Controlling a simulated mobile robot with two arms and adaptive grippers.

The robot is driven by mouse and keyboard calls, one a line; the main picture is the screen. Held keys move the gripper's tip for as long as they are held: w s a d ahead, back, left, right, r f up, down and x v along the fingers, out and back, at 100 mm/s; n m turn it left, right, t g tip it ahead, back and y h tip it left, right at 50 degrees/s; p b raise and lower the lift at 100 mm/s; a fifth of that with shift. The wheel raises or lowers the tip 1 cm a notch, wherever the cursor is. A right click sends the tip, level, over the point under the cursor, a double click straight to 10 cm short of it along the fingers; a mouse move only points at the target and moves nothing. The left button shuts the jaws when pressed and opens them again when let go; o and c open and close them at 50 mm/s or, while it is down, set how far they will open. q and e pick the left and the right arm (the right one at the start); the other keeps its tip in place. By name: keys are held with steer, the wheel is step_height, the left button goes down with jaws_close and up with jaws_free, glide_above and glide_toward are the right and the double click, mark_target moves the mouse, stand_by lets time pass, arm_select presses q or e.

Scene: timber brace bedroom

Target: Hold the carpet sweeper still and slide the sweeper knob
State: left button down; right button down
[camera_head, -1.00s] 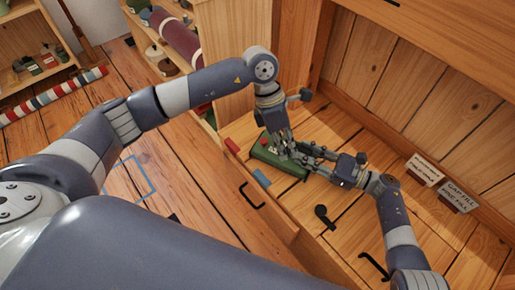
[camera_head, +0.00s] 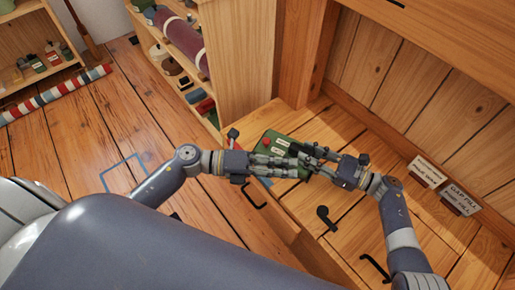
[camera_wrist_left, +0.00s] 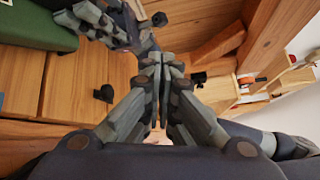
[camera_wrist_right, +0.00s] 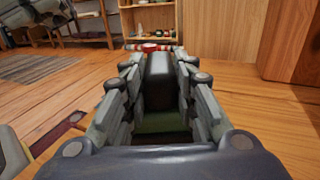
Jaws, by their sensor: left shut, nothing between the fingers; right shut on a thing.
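The green carpet sweeper (camera_head: 272,138) lies on the wooden counter, with small pale and red marks on top; its lower side is hidden by my grippers. It also shows at the top left of the left wrist view (camera_wrist_left: 40,25). My right gripper (camera_head: 314,156) reaches in from the right and is shut on a dark grey upright part (camera_wrist_right: 158,75), with green below it. My left gripper (camera_head: 298,166) is at the sweeper's near side, beside the right gripper's fingers. Its fingers (camera_wrist_left: 163,75) are together and empty. I cannot make out the sweeper knob with certainty.
A black hooked item (camera_head: 324,214) lies on the counter in front of the right gripper. Two labelled cards, one pale (camera_head: 426,172) and one darker (camera_head: 461,198), stand at the back wall. A shelf unit (camera_head: 180,60) stands left.

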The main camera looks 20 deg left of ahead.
mark_target(258, 149)
arm_select(q)
steer(key=s+a+f+n+t+y, duration=0.1)
steer(key=a+n+t+y, duration=0.1)
steer(key=a, duration=0.4)
steer(key=s+a+f+n+t+y, duration=0.1)
steer(key=a+f+n+t+y, duration=0.1)
steer(key=a+n, duration=0.3)
steer(key=s+a+f+n+t+y, duration=0.2)
steer(key=a+n+t, duration=0.1)
steer(key=a, duration=0.4)
steer(key=shift+f+n+t+y, duration=0.25)
steer(key=shift+n+t+y, duration=0.05)
steer(key=shift+y, duration=0.1)
steer(key=shift+s, duration=0.1)
steer(key=x, duration=1.4)
steer(key=shift+a, duration=0.1)
